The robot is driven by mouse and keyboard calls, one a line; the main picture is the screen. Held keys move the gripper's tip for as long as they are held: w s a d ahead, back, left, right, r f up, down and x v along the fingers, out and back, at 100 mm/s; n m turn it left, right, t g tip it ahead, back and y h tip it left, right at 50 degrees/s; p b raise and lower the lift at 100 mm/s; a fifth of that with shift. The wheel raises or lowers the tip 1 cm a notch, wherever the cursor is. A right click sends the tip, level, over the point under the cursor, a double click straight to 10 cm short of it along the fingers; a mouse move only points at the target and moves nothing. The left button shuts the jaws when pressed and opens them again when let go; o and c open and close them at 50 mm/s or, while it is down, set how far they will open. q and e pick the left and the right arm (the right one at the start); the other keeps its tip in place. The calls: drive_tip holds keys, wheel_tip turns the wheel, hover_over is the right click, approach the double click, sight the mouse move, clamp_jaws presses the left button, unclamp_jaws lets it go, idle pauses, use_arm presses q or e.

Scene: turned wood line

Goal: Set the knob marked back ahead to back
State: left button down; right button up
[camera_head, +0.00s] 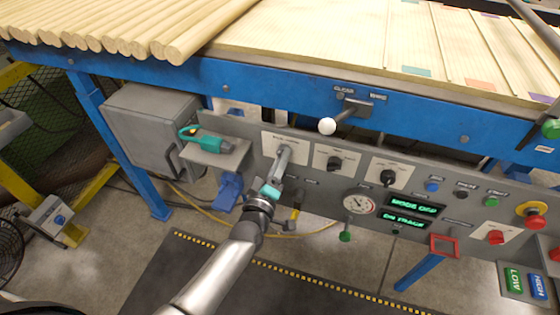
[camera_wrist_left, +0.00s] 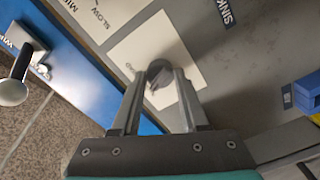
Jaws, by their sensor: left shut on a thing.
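My left gripper (camera_head: 284,154) reaches up from below to the leftmost white plate (camera_head: 271,140) on the grey control panel. In the left wrist view the gripper (camera_wrist_left: 161,82) has its two fingers on either side of a dark round knob (camera_wrist_left: 158,69), shut on it. The knob stands on a white plate (camera_wrist_left: 138,52); most of its lettering is hidden or too small to read, so I cannot confirm the back and ahead marks. The knob's pointing direction is hidden by the fingers. My right gripper is not in view.
Two more dark knobs (camera_head: 334,162) (camera_head: 388,176) sit to the right on white plates. A white-balled lever (camera_head: 327,126) juts out above. A green display (camera_head: 412,207) reads MODE OFF and ON TRACK. A teal tool (camera_head: 212,143) lies on a shelf to the left.

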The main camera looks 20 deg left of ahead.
use_arm(q)
drive_tip(key=shift+r+n, duration=0.15)
drive_tip(key=shift+n, duration=0.55)
drive_tip(key=shift+c, duration=2.1)
unclamp_jaws()
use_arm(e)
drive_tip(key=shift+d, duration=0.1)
